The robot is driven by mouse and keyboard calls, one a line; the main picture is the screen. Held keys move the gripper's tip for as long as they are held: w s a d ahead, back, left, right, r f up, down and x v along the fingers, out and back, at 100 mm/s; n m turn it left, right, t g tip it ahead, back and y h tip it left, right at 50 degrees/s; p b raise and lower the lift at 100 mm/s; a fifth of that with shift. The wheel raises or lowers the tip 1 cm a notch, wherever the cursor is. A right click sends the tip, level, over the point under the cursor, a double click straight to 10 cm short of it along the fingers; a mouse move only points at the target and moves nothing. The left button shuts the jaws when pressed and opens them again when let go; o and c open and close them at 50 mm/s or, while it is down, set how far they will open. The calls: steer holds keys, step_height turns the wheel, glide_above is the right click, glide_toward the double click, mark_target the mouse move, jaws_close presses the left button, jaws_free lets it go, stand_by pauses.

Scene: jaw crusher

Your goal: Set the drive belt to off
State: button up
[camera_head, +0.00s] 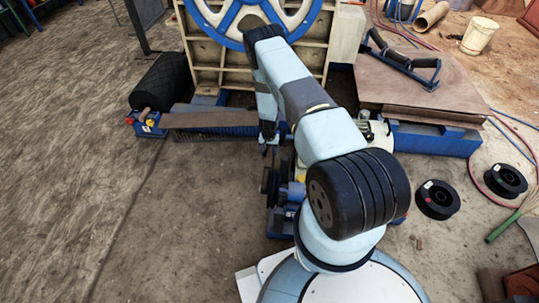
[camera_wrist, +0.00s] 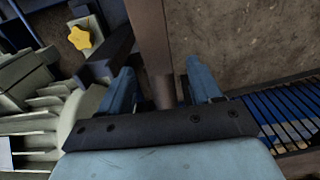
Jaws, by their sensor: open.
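The blue-rimmed flywheel (camera_head: 262,42) stands in its pale frame at the back; I cannot make out the drive belt itself. In the wrist view a flat brown bar (camera_wrist: 149,38) runs down from the top edge to a short round brown peg (camera_wrist: 164,91). This may be the belt's shift lever. My gripper (camera_wrist: 160,74) is open, with one blue finger on each side of the peg. I cannot tell whether either finger touches it. In the head view my gripper (camera_head: 269,139) is low in front of the flywheel frame, mostly hidden by my arm.
A yellow star knob (camera_wrist: 80,38) and ribbed grey casing (camera_wrist: 40,105) are left of the fingers. A blue grille (camera_wrist: 290,115) lies at right. A small blue box (camera_head: 148,126) sits by a black roller (camera_head: 161,82). Black spools (camera_head: 437,199) lie right; left floor is clear.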

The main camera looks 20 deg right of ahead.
mark_target(269, 156)
step_height(269, 156, up, 10)
steer(key=shift+r, duration=0.15)
stand_by(0.3)
stand_by(0.4)
